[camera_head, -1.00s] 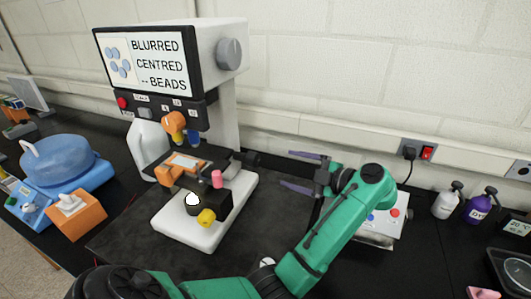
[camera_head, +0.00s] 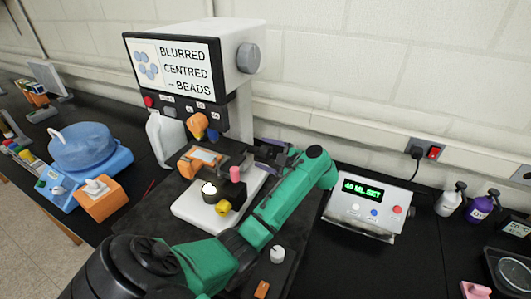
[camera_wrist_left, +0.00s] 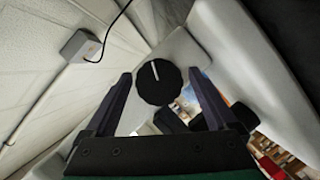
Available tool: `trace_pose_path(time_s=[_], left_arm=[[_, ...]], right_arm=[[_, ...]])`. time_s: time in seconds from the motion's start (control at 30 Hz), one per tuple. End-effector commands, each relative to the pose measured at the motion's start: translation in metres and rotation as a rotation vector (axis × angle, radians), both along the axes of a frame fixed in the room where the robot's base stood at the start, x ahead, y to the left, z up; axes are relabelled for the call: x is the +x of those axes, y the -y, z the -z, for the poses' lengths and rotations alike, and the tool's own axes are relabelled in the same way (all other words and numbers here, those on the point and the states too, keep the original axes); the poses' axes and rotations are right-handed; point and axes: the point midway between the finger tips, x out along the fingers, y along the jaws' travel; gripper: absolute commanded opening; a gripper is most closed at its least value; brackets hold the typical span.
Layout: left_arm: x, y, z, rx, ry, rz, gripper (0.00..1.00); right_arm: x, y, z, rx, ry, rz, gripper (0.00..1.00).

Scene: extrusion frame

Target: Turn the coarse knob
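The microscope (camera_head: 240,110) is white, and its screen (camera_head: 180,68) reads "BLURRED CENTRED -- BEADS". In the left wrist view a round black knob with a white line (camera_wrist_left: 157,84), likely the coarse knob, sits on the microscope's white side. In the head view my arm and gripper hide it. My left gripper (camera_head: 268,153) is open at the microscope's right side. In the wrist view its two fingers (camera_wrist_left: 160,76) stand on either side of the knob with gaps between; I cannot tell how deep they reach. My right gripper is not in view.
A control box (camera_head: 362,208) reading "40 ML SET" stands right of my arm. A blue round device (camera_head: 85,148) and an orange box (camera_head: 100,198) stand at left. The wall is close behind.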

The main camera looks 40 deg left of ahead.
Motion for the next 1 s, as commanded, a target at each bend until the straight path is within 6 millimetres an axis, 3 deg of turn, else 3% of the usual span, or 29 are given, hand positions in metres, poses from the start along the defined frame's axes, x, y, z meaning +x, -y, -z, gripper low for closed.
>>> trace_pose_path(time_s=[0.03, 0.2, 0.3, 0.53, 0.87, 0.9, 0.97, 1.0], left_arm=[[0.0, 0.0, 0.0, 0.0, 0.0, 0.0, 0.72], [0.0, 0.001, 0.0, 0.0, 0.0, 0.0, 0.07], [0.0, 0.001, -0.002, -0.004, -0.007, 0.0, 0.07], [0.001, 0.002, -0.006, -0.055, -0.157, 0.001, 0.07], [0.0, 0.001, 0.0, -0.062, -0.191, 0.001, 0.07], [0.0, 0.001, 0.0, -0.062, -0.191, 0.001, 0.74], [0.0, 0.001, 0.0, -0.061, -0.191, 0.001, 0.91], [0.0, 0.001, 0.0, -0.061, -0.191, 0.001, 0.91]], right_arm=[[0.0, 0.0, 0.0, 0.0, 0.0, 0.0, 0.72], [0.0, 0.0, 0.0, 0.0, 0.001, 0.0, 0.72], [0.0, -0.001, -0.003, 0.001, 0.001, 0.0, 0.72], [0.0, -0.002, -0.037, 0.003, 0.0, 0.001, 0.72], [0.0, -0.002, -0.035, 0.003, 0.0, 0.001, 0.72], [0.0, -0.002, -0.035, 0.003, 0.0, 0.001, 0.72], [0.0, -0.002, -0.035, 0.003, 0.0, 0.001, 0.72], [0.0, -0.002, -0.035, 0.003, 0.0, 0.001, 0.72]])
